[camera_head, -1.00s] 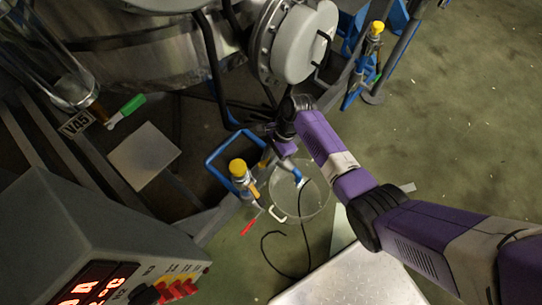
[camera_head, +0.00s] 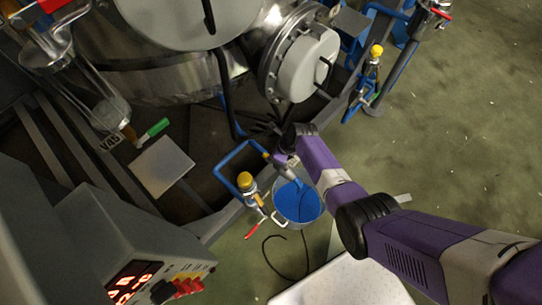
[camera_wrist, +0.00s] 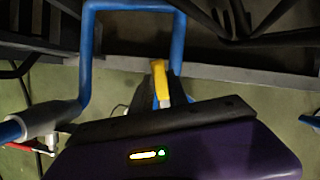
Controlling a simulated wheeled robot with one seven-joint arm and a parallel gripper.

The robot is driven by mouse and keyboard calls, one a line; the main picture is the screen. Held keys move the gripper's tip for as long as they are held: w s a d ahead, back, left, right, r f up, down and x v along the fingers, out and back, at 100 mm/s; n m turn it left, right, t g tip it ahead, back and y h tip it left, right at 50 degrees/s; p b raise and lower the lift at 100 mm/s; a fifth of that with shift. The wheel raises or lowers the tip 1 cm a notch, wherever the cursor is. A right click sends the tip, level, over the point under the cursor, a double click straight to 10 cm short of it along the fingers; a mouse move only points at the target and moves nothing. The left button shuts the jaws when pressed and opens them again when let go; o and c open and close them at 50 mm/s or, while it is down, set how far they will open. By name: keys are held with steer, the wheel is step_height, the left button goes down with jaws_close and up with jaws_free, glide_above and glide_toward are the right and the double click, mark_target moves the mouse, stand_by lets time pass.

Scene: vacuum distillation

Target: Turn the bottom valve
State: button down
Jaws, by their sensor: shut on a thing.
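The bottom valve's yellow handle (camera_wrist: 160,80) shows between my fingers in the wrist view, and its yellow end (camera_head: 265,155) shows beside my gripper (camera_head: 279,160) in the head view. My gripper (camera_wrist: 163,88) is shut on this handle. The valve body is mostly hidden behind my gripper. A clear bucket (camera_head: 281,216) stands on the floor just below, with bright blue liquid (camera_head: 298,203) in it.
A blue pipe frame (camera_head: 222,168) and a yellow-capped fitting (camera_head: 246,183) with a red lever (camera_head: 256,229) stand close left of my gripper. A dark cable (camera_head: 268,252) lies on the floor. A control box (camera_head: 130,245) stands at lower left. Green floor on the right is open.

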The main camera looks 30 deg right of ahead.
steer(key=shift+w+d+m+h+p, duration=0.25)
steer(key=shift+d+m+h+p, duration=0.3)
steer(key=shift+m, duration=0.65)
steer(key=shift+d, duration=0.1)
steer(key=c, duration=1.3)
jaws_free()
steer(key=shift+p+v, duration=2.05)
steer(key=shift+v, duration=1.85)
steer(key=shift+s+f, duration=0.1)
